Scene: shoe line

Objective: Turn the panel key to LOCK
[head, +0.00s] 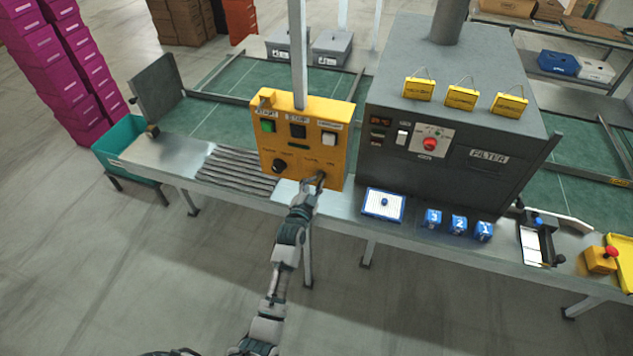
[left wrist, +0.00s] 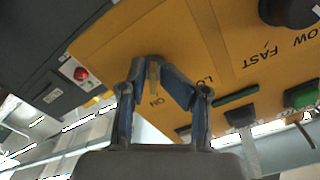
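The yellow control panel (head: 334,122) stands upright on the line. The panel key (left wrist: 153,74) is a small brass-coloured piece low on the panel's right side. My left gripper (head: 316,182) is at that corner, and its arm partly hides the key in the head view. In the left wrist view, my left gripper's fingertips (left wrist: 152,70) are bent inward on both sides of the key and appear closed on it. The key lies in line with the ON label (left wrist: 153,100). The LOCK label (left wrist: 207,79) is partly covered by a finger. My right gripper is not in view.
The panel also has a dark knob (head: 279,166), a green button (head: 267,126) and other buttons. A grey machine (head: 455,120) with a red button stands to the right. A blue-edged tray (head: 364,207) and several blue numbered blocks (head: 458,224) are on the line.

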